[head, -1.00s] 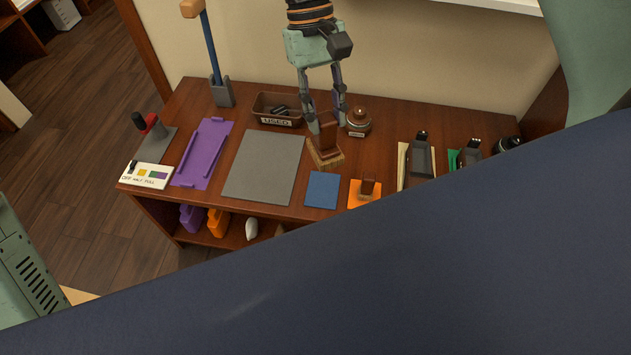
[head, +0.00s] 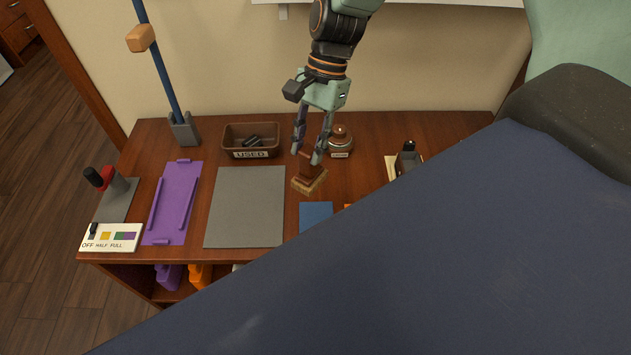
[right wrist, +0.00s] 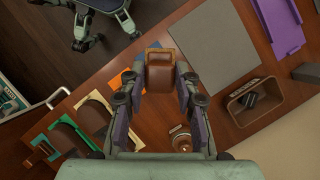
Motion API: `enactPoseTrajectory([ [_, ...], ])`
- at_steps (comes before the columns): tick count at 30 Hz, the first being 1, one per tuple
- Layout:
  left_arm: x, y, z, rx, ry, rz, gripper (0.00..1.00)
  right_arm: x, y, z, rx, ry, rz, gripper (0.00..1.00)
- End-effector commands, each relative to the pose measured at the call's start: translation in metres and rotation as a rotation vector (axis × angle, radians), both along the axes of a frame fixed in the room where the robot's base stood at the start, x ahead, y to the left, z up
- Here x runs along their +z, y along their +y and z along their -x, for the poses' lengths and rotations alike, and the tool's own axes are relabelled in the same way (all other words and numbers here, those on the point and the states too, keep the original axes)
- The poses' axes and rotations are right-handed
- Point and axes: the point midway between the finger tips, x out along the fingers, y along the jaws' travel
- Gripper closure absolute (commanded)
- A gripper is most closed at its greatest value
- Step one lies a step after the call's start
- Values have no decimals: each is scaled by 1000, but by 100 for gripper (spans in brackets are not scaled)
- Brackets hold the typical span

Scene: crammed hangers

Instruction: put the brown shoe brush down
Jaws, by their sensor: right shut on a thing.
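My right gripper (head: 311,150) reaches down from above and is shut on the brown shoe brush (head: 310,180). The brush has a brown upper part and a tan base, and is upright at or just above the tabletop, right of the grey mat (head: 245,205); I cannot tell whether it touches the wood. In the right wrist view the brush (right wrist: 160,76) sits between the fingers (right wrist: 160,88). A blue mat (head: 316,214) lies in front of it. My left gripper is not in view.
A tray marked USED (head: 251,154) and a round brown jar (head: 340,138) stand close behind the brush. A purple tray (head: 172,203) lies left of the grey mat. A large dark blue surface (head: 400,270) hides the table's front right.

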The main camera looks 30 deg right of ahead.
Motion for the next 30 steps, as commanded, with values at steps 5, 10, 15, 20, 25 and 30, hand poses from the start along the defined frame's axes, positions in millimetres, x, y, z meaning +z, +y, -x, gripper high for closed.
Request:
enactPoseTrajectory([
  [5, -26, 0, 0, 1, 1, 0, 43, -41, -12, 5, -421, 4, -7, 100],
  [10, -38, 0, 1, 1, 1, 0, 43, -63, -17, 6, -718, 3, -2, 100],
  [15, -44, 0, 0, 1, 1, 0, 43, -73, -20, 4, -871, 2, 2, 100],
  [20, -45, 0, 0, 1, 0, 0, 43, -76, -19, 2, -924, 3, 3, 100],
  [25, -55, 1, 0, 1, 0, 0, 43, -86, -19, 1, -930, 4, 5, 100],
  [30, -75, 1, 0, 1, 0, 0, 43, -108, -18, 1, -929, 5, 5, 100],
])
